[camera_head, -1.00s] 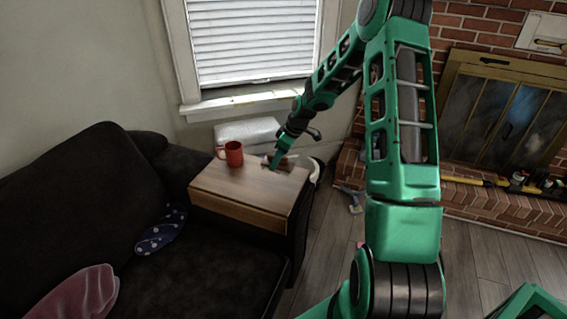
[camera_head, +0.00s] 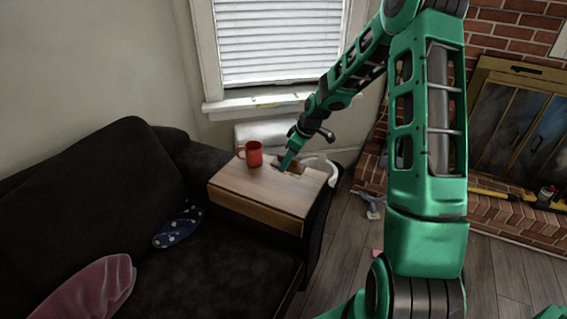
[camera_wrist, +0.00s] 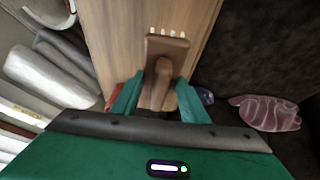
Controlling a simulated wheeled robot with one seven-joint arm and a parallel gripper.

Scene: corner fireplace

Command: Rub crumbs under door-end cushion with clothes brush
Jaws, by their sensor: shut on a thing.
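My gripper (camera_head: 285,165) is over the wooden tray table on the sofa arm. In the wrist view its two green fingers (camera_wrist: 157,95) are closed on the handle of a brown wooden clothes brush (camera_wrist: 166,48). The brush head points away from the fingers, and a row of pale bristle tufts shows at its far edge. I cannot tell whether the brush touches the wood. The dark sofa's seat cushion (camera_head: 225,265) is to the left of the table, with a back cushion (camera_head: 90,195) behind it. No crumbs can be made out.
A red mug (camera_head: 253,154) stands on the wooden tray table (camera_head: 255,192), close left of my gripper. A blue dotted cloth (camera_head: 178,226) and a pink cloth (camera_head: 95,292) lie on the sofa. A brick fireplace (camera_head: 510,125) is at right. Floor between is mostly clear.

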